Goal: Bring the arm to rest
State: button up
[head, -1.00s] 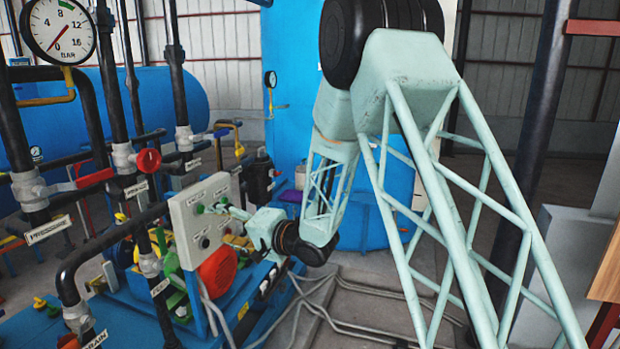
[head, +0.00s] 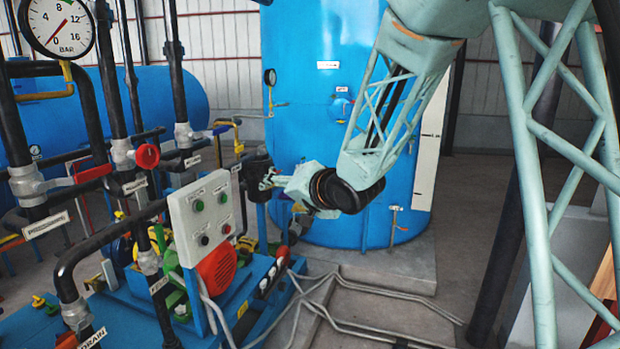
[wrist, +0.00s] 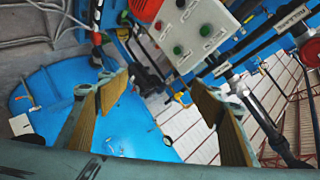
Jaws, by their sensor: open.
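My gripper (head: 270,178) is in the head view, just right of the grey control panel (head: 205,217) and in front of the large blue tank (head: 320,80). In the wrist view my gripper (wrist: 165,95) shows two ribbed, tan-padded fingers spread wide apart with nothing between them. The control panel (wrist: 200,30) appears at the top of the wrist view, with green, red and dark buttons. The fingers look apart from the panel. In the head view the fingertips overlap a dark pump body in the picture; I cannot tell how close they are.
Black vertical pipes with valves (head: 145,156) and a pressure gauge (head: 58,25) stand at the left. A red motor cover (head: 216,270) sits below the panel. Grey conduits (head: 385,293) run along the floor. Open floor lies right of the blue tank.

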jog(key=s+d+r+g+h+b, duration=0.1)
jog(key=s+d+r+h, duration=0.2)
jog(key=s+d, duration=0.75)
jog(key=s+d+r+g+h+b, duration=0.15)
jog(key=s+d+h, duration=0.25)
jog(key=s+d, duration=0.65)
jog(key=s+d+f+n+g, duration=0.1)
jog(key=s+d, duration=0.1)
jog(key=s, duration=1)
jog(key=s+d+f+n+g, duration=0.1)
jog(key=s+d+g, duration=0.1)
jog(key=s, duration=0.9)
jog(key=s+d+f+g, duration=0.1)
jog(key=s+d, duration=0.3)
jog(key=s, duration=0.8)
jog(key=shift+s+f+n+b, duration=0.35)
jog(key=shift+f+n+b, duration=0.05)
jog(key=shift+f+b, duration=0.05)
